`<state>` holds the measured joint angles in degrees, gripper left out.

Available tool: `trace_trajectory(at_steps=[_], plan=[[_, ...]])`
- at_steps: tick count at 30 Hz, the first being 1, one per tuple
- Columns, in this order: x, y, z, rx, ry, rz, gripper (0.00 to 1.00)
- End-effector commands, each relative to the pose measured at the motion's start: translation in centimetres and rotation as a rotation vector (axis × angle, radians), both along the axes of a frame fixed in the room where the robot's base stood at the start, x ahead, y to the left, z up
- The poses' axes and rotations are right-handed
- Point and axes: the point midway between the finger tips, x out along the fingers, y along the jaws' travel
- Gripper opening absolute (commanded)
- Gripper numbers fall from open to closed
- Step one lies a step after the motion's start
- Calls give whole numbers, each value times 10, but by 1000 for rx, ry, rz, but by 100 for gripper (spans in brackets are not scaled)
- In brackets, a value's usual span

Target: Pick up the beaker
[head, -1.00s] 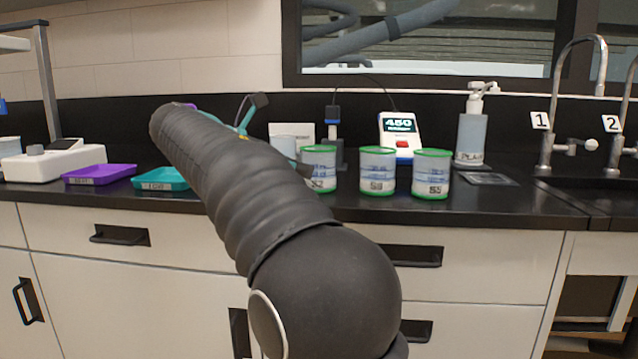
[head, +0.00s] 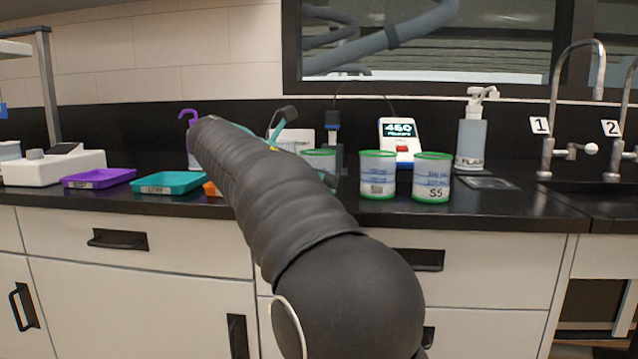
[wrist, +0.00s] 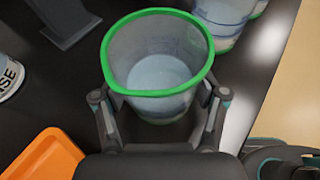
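The beaker between my fingers is clear with a green rim and pale contents. It shows in the wrist view (wrist: 158,75) and, partly behind my arm, in the head view (head: 318,158). It stands upright on the black counter. My gripper (wrist: 160,98) is open, with one finger on each side of the beaker. I cannot tell whether either finger touches it. In the head view my arm hides most of the gripper. Two similar green-rimmed beakers stand to its right, a middle one (head: 377,176) and one marked S5 (head: 431,178).
A white device with a display (head: 400,135) and a pump bottle (head: 472,135) stand behind the beakers. An orange tray (wrist: 45,158) lies left of my gripper. Teal (head: 168,182) and purple (head: 98,178) trays are farther left. The counter's front edge is close.

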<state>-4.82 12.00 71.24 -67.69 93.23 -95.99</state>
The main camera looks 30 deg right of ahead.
Motion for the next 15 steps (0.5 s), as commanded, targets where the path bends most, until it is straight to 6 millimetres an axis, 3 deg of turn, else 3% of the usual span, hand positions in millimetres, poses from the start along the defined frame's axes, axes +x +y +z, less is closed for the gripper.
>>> trace_trajectory(at_steps=[1, 3, 4, 15], plan=[[0, 0, 0, 0, 0, 0, 49], [0, 0, 0, 0, 0, 0, 31], [0, 0, 0, 0, 0, 0, 28], [0, 0, 1, 0, 0, 0, 28]])
